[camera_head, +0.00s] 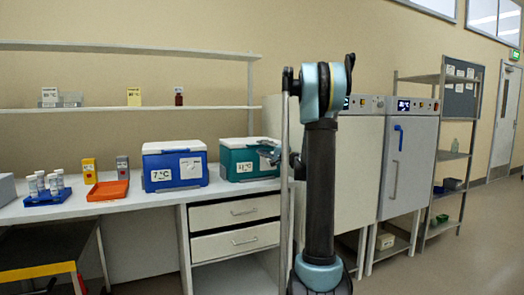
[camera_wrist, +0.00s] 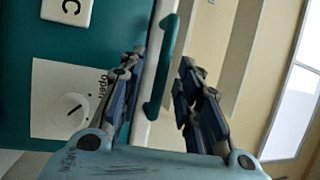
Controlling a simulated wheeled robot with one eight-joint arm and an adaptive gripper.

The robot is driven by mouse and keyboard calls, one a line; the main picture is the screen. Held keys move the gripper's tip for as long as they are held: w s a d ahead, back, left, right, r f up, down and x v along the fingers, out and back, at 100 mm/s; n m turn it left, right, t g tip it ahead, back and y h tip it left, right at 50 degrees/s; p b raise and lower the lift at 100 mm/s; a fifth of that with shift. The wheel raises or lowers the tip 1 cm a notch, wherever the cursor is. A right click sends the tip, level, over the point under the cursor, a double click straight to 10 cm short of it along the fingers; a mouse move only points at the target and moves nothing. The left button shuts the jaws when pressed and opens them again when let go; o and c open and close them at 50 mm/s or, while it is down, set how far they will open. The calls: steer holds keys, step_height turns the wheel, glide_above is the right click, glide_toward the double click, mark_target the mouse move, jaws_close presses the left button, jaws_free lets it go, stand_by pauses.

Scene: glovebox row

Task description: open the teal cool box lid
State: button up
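The teal cool box (camera_head: 234,167) stands on the white bench, right of the blue box, in the head view. Its white lid (camera_head: 236,142) looks shut. My gripper (camera_head: 270,154) is at the box's right front. In the wrist view the teal front (camera_wrist: 100,45) appears turned sideways, with a white label (camera_wrist: 50,110) reading "open". A teal handle (camera_wrist: 162,65) runs along the white lid edge (camera_wrist: 146,90). My gripper's open fingers (camera_wrist: 165,100) lie on either side of this handle; I cannot tell whether they touch it.
A blue cool box (camera_head: 178,171) stands to the left, with an orange tray (camera_head: 108,190) and a blue vial rack (camera_head: 46,197) beyond. A shelf (camera_head: 130,108) hangs above the bench. White cabinets (camera_head: 408,168) stand at right. Open floor lies at far right.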

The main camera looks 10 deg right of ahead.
steer(key=shift+w+a+r, duration=0.15)
steer(key=shift+w+a, duration=0.25)
steer(key=shift+w, duration=0.05)
jaws_close()
